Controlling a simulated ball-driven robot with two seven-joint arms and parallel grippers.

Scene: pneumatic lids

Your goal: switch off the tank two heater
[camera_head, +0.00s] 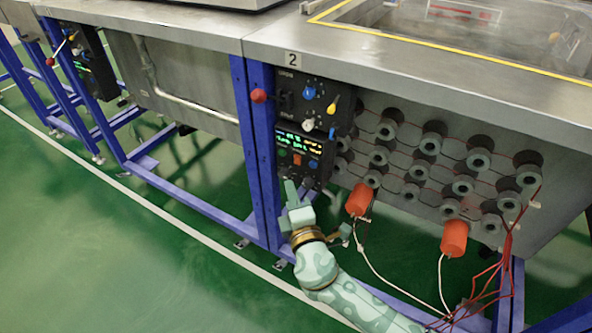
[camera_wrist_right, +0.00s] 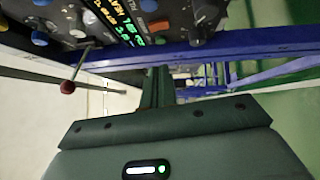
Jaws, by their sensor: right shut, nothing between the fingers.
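Tank two, with a "2" label (camera_head: 292,58) on its edge, carries a black control panel. The lower box (camera_head: 305,149) has a lit display and a row of buttons. An orange-red button (camera_head: 298,160) sits between a green one and a blue one. The orange-red button also shows in the right wrist view (camera_wrist_right: 158,26), below the "HEAT" lettering. My right gripper (camera_head: 291,187) is shut and empty, just below the lower box in the head view. Its fingers (camera_wrist_right: 155,84) point forward in the wrist view. I cannot tell whether they touch the panel. My left gripper is not in view.
The upper box has a red-ball lever (camera_head: 259,95), a blue knob (camera_head: 309,92) and a yellow lever (camera_head: 332,105). A blue frame post (camera_head: 262,180) stands left of the panel. Several heater cylinders, orange plugs (camera_head: 360,199) and loose wires are to the right.

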